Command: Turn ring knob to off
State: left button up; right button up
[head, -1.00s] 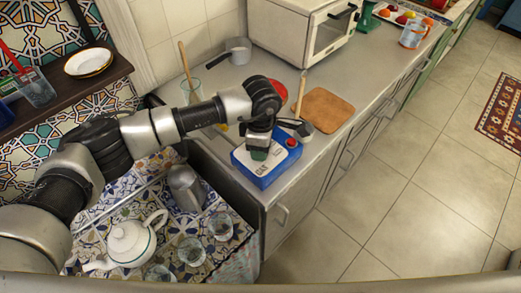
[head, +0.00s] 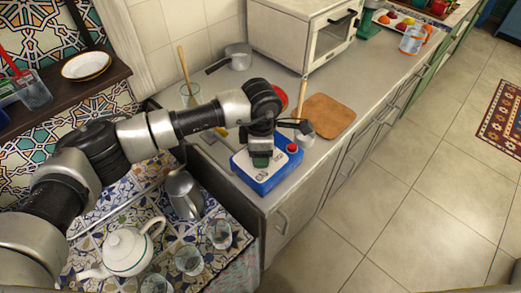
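A blue box (head: 275,181) with a white top and a red round knob or button (head: 292,148) stands at the front corner of the grey counter. My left arm reaches in from the left, and its gripper (head: 262,161) points down over the top of the box, left of the red part. The fingertips are small and dark against the box, so I cannot tell whether they are open, shut, or touching it. No ring knob can be made out; the gripper covers part of the box top. My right gripper is not in view.
A white teapot (head: 127,251), a metal pitcher (head: 184,195) and several glasses stand on the tiled lower surface at left. A cutting board (head: 328,115), a saucepan (head: 238,57) and a white oven (head: 285,35) are on the counter.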

pick_arm(q)
jog(key=shift+o, duration=1.1)
notch_tip(320, 180, up, 11)
jog(key=b, duration=0.2)
jog(key=shift+s+d+f, duration=0.1)
jog(key=shift+f, duration=0.1)
